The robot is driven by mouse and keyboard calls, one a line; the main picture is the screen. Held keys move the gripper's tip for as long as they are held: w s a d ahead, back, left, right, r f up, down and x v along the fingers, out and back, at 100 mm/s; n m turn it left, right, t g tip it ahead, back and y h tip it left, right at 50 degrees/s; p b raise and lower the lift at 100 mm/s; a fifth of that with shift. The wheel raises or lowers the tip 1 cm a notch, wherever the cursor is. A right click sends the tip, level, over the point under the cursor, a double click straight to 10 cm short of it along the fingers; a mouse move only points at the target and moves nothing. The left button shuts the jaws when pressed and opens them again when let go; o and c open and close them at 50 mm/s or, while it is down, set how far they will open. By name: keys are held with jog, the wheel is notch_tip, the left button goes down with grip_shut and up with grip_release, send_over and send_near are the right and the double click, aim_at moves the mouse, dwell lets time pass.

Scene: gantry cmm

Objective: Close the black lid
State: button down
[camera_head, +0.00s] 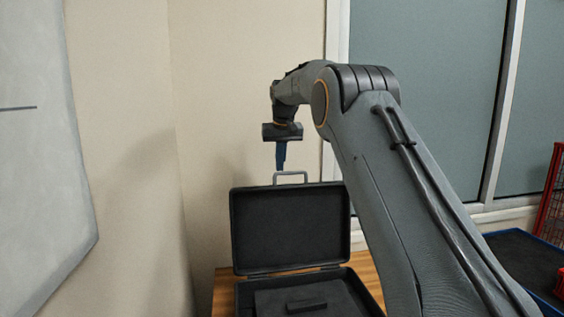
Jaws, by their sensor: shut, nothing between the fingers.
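A black case stands on a wooden table, with its black lid (291,229) raised about upright at the back and its inside facing me. A grey handle (291,175) sticks up from the lid's top edge. The case's lower part (305,296) is open in front of the lid, with a dark insert in it; its near end is cut off by the frame. My gripper (280,167) points down with blue fingers shut and empty. It appears at or just behind the handle; I cannot tell whether it touches the handle or lid.
The wooden table (223,291) shows narrowly around the case. Beige walls rise close behind and to the left, with a grey panel (40,130) at the far left. A blue-rimmed dark tray (525,262) and a red wire rack (552,205) stand at the right.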

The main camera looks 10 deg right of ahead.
jog(key=shift+s+f+p, duration=0.15)
jog(key=shift+s+p, duration=0.35)
jog(key=shift+s, duration=0.55)
jog(key=shift+s, duration=0.1)
